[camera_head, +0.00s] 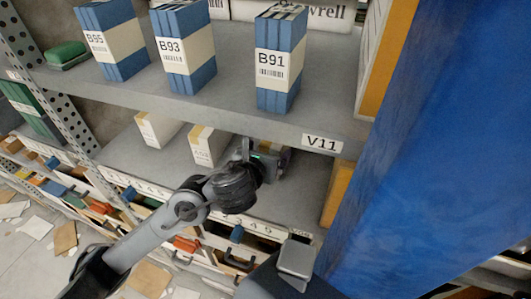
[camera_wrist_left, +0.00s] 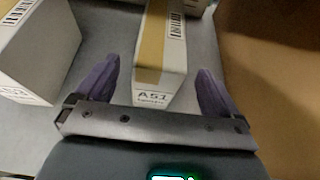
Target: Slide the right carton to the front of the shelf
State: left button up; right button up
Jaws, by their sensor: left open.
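My left gripper (camera_head: 266,156) is open at the lower shelf, with one dark finger on each side of the carton (camera_wrist_left: 157,70) and visible gaps at the front. Two similar cartons, a middle one (camera_head: 208,146) and a left one (camera_head: 157,129), stand to its left. My right gripper is not in view.
The upper shelf (camera_head: 220,97), with its V11 label, hangs over the cartons and holds several blue-and-white boxes (camera_head: 280,62). A neighbouring carton (camera_wrist_left: 38,50) stands left of the fingers. A brown surface (camera_wrist_left: 275,70) is close on the right. The lower shelf (camera_head: 300,185) is bare near its front right.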

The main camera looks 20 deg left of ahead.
pick_arm(q)
jog(key=shift+b+x, duration=0.35)
jog(key=shift+x, duration=1.75)
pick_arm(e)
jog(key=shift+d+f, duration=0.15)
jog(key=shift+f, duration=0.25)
pick_arm(q)
jog(key=c, duration=1.3)
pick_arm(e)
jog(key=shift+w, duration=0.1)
pick_arm(q)
jog(key=shift+s, duration=0.15)
